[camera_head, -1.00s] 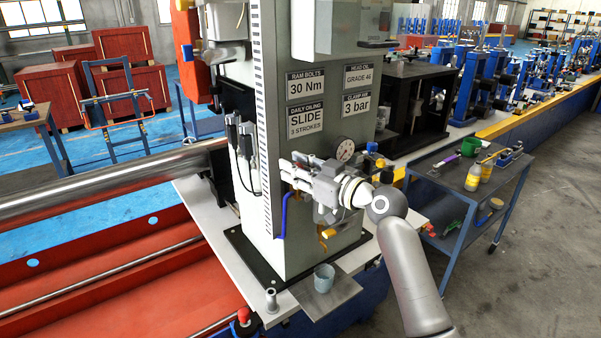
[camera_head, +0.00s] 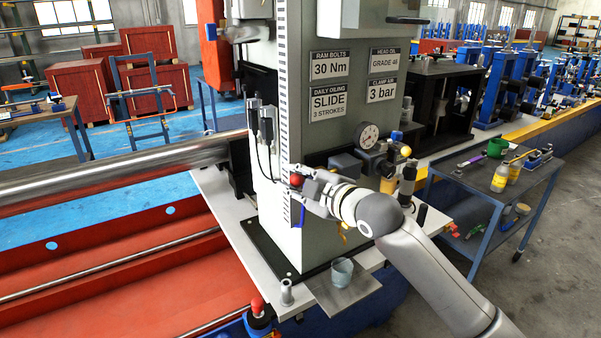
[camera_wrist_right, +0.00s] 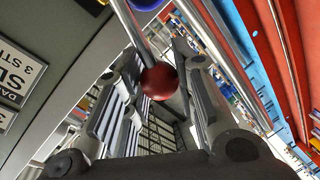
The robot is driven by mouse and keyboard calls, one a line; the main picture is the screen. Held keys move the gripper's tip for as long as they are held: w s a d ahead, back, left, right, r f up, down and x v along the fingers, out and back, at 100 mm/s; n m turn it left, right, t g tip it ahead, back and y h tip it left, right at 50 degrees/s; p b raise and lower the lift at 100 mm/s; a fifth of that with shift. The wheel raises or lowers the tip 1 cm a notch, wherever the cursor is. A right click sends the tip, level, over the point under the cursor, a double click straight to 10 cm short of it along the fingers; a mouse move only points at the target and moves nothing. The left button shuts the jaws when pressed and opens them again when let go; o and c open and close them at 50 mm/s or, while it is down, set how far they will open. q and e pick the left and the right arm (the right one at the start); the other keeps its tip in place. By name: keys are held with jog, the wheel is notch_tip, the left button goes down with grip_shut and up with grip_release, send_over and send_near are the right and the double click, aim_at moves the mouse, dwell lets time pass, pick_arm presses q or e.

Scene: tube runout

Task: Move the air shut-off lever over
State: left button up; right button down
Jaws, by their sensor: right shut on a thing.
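A lever with a red ball knob (camera_head: 296,180) sits at the left front edge of the grey-green machine column (camera_head: 340,130). No label naming it as the air shut-off is readable. My right gripper (camera_head: 303,188) is at the knob, its arm coming from the lower right. In the right wrist view the red knob (camera_wrist_right: 159,82) is on a metal rod between the two fingers, and the gripper is shut on it. The gripper hides part of the column behind it. A blue bent handle (camera_head: 299,214) shows just below the fingers. My left gripper is not in view.
Black cable connectors (camera_head: 262,122) are left of the knob. A cup (camera_head: 342,272) stands on a small plate below. A tool cart (camera_head: 480,180) is at right.

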jog(key=shift+s+a+f+n+h, duration=0.1)
jog(key=shift+a+f+n+h, duration=0.05)
jog(key=shift+f+n, duration=0.55)
jog(key=shift+s+a+f+n+h, duration=0.1)
jog(key=shift+f+n+h, duration=0.05)
jog(key=shift+f+n, duration=0.5)
jog(key=c, duration=1.1)
grip_release()
jog(key=shift+c, duration=0.2)
jog(key=v, duration=1.2)
jog(key=shift+f, duration=0.15)
